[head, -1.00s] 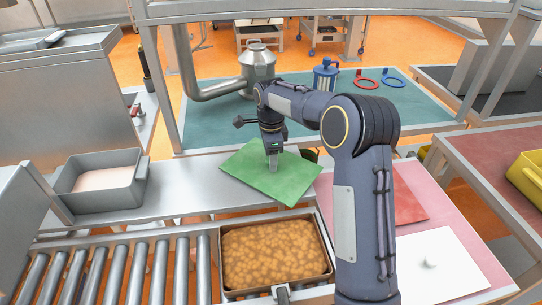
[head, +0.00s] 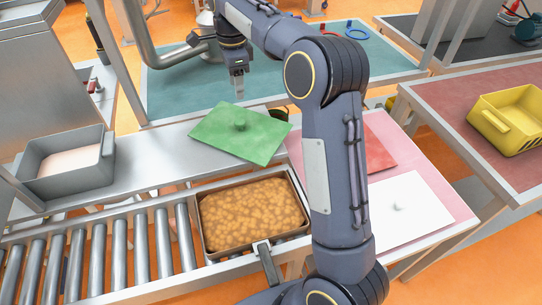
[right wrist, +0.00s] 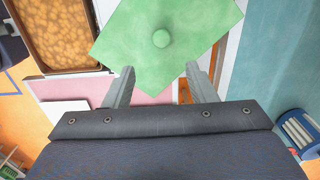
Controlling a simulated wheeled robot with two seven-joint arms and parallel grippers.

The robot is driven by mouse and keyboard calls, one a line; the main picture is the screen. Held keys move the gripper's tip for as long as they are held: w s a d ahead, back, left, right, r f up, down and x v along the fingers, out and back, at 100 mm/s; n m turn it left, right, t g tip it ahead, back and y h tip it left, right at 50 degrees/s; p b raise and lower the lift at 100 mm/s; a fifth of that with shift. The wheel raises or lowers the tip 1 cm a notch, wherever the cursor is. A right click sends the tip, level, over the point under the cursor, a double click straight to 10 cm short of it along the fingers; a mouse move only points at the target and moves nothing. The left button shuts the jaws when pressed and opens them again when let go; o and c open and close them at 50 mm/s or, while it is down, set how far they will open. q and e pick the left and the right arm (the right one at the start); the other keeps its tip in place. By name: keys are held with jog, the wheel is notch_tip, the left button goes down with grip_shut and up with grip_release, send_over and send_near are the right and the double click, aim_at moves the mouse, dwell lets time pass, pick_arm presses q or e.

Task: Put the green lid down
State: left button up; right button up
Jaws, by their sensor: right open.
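The green lid (head: 240,133) lies on the metal counter behind the food tray, its round knob upright in the middle. It also shows in the right wrist view (right wrist: 163,70), beyond the fingertips. My right gripper (head: 239,88) is above the lid's knob, apart from it. Its two fingers (right wrist: 158,72) are spread and nothing is between them. My left gripper is not in view.
A tray of brown food (head: 252,215) sits at the end of the roller conveyor (head: 110,255). A grey bin (head: 66,163) stands at the left. A red lid (head: 372,150) and a white lid (head: 405,208) lie on the pink surface at the right. A yellow crate (head: 508,120) stands farther right.

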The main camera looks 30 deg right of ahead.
jog(key=s+r+n+t+y, duration=0.3)
jog(key=s+n, duration=0.6)
jog(key=s, duration=0.9)
jog(key=s+a+f+n+t, duration=0.1)
jog(key=s+a+f+n, duration=0.2)
jog(key=s, duration=0.5)
jog(key=s+a+f+n+t, duration=0.1)
jog(key=s+a+f+n, duration=0.3)
jog(key=s+f+n, duration=0.2)
jog(key=shift+s+a+n+t+y, duration=0.15)
jog(key=shift+s+n+t+y, duration=0.25)
jog(key=shift+s, duration=0.55)
